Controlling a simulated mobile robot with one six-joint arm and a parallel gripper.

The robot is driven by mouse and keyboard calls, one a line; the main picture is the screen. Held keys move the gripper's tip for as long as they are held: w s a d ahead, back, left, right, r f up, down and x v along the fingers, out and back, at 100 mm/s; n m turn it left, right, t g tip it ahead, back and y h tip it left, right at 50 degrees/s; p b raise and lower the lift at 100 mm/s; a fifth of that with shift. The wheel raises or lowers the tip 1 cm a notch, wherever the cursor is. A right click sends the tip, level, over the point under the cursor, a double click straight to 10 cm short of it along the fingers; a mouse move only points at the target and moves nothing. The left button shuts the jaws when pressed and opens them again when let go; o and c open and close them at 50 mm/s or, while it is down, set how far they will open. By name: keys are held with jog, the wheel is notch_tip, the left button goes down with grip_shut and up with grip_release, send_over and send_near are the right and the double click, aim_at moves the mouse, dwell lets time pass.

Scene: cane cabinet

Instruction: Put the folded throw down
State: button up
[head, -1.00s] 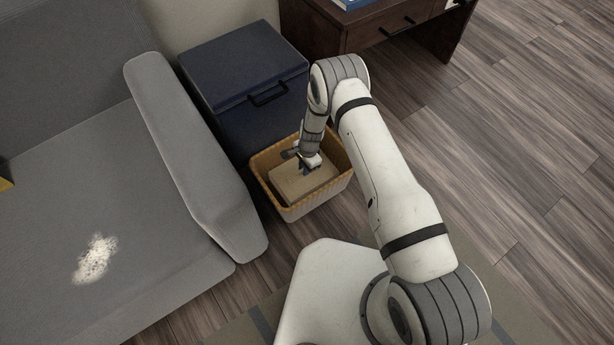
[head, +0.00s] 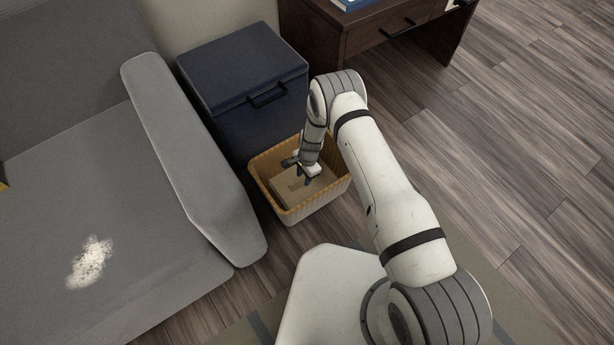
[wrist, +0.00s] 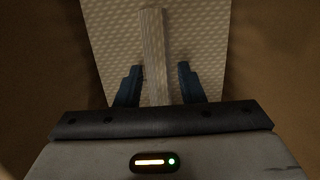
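The folded throw (head: 318,188), a beige block with a raised ridge on top, lies low inside a wicker basket (head: 322,206) on the floor. In the wrist view the throw (wrist: 205,40) has a pale dotted weave, and its ridge runs up between my fingers. My gripper (head: 303,181) is inside the basket's opening, above the throw. In the wrist view my gripper (wrist: 160,68) is open: its two blue fingers stand on either side of the ridge, with a clear gap at the right finger. The throw's underside is hidden.
A dark blue lidded box (head: 245,75) stands directly behind the basket. A grey sofa (head: 190,170) with a whitish patch on its seat is at the left. A dark wooden desk (head: 375,38) is at the back. Wood floor (head: 500,150) is clear at the right.

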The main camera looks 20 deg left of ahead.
notch_tip(320, 180, up, 12)
jog(key=w+d+p, duration=0.1)
jog(key=p, duration=0.3)
jog(key=shift+w, duration=0.15)
jog(key=shift+r, duration=0.15)
jog(key=d+r+n, duration=0.1)
jog(key=d+r, duration=0.4)
jog(key=r, duration=0.6)
jog(key=d+r+n+t, duration=0.15)
jog(key=d+r, duration=0.35)
jog(key=r, duration=0.6)
jog(key=d+r+n, duration=0.2)
jog(key=d+r, duration=0.3)
jog(key=r, duration=0.5)
jog(key=s+d+r+n, duration=0.1)
jog(key=s+d+r, duration=0.6)
jog(key=s, duration=0.3)
jog(key=s+d+r+n+t+h, duration=0.1)
jog(key=s+d+r+n, duration=0.1)
jog(key=s+d+r, duration=0.6)
jog(key=s, duration=0.3)
jog(key=shift+d+r, duration=0.25)
jog(key=shift+d, duration=0.15)
